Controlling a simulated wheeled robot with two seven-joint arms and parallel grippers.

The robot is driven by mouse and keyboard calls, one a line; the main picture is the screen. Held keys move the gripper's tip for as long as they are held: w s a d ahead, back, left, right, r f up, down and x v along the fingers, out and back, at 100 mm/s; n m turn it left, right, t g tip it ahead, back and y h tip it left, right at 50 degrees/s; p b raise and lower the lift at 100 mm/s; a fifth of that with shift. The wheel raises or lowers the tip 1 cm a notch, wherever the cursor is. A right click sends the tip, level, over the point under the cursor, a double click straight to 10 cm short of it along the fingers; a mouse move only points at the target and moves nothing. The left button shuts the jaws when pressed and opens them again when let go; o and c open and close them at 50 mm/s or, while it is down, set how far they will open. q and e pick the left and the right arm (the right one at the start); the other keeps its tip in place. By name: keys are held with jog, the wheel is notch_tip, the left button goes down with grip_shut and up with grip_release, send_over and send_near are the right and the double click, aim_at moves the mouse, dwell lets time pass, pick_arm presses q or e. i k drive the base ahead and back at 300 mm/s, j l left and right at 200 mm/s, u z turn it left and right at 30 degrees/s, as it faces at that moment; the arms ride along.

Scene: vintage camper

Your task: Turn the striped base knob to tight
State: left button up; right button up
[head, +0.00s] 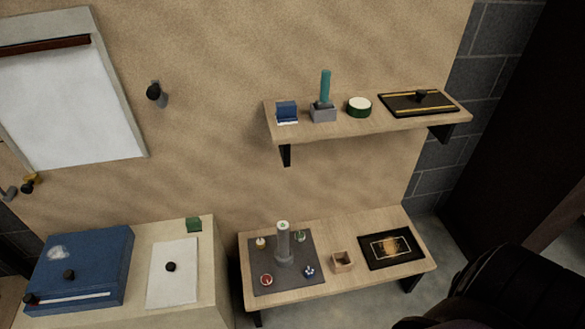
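A black knob (420,96) stands near the middle of a flat dark base (440,104) with yellow stripes along its long edges. This is the only striped base that I can make out. It lies at the right end of the upper wall shelf in the head view. Any tight mark or pointer on it is too small to read. Neither of my grippers shows in this view.
Left of the striped base on the wooden shelf (370,129) stand a green-rimmed round pot (359,107), a teal cylinder (325,85) in a grey block and a small blue item (286,111). A lower bench (335,283) holds a grey mat (262,248).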

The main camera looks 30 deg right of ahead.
aim_at(299, 235)
jog(key=z, duration=0.95)
